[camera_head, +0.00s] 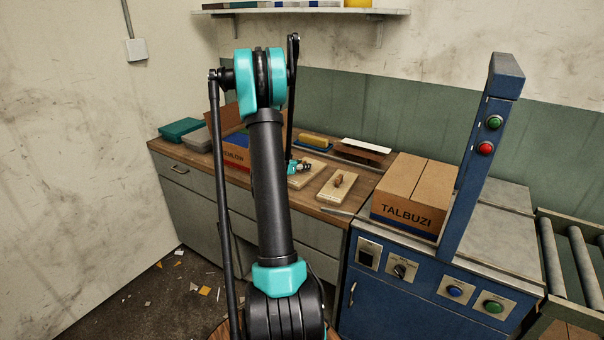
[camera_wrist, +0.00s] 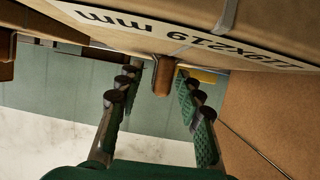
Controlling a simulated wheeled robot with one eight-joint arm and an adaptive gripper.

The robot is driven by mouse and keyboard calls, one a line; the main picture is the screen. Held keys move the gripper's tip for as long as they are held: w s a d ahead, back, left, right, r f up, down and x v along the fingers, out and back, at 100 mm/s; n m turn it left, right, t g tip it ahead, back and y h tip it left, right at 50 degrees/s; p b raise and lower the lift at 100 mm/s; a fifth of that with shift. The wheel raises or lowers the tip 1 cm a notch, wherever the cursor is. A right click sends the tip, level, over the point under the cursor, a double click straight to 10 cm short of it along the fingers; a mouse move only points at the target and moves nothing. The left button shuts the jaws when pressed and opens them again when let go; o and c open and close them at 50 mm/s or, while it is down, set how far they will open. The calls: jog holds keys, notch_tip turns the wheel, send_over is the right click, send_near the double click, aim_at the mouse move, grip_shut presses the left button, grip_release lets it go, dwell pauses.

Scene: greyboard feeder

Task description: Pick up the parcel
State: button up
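The closed cardboard parcel marked TALBUZI (camera_head: 408,213) sits upright on the blue machine, right of the counter. Its top flaps meet at a seam. My gripper (camera_head: 297,167) is small in the head view, low over the counter at a pale board, well left of the parcel and apart from it. In the wrist view my gripper (camera_wrist: 158,80) is open, its two fingers spread. A brown wooden knob (camera_wrist: 162,77) shows between the fingertips; I cannot tell whether they touch it. My arm hides part of the counter.
A second pale board with a knob (camera_head: 337,189) lies on the wooden counter (camera_head: 318,211). An open carton (camera_head: 237,158) stands left, partly behind my arm. The machine's blue post (camera_head: 478,150) rises close right of the parcel. A roller conveyor (camera_head: 583,255) is far right.

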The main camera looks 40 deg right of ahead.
grip_shut()
jog(key=shift+r, duration=0.1)
dwell(0.5)
notch_tip(320, 180, up, 20)
dwell(0.5)
jog(key=shift+a, duration=0.15)
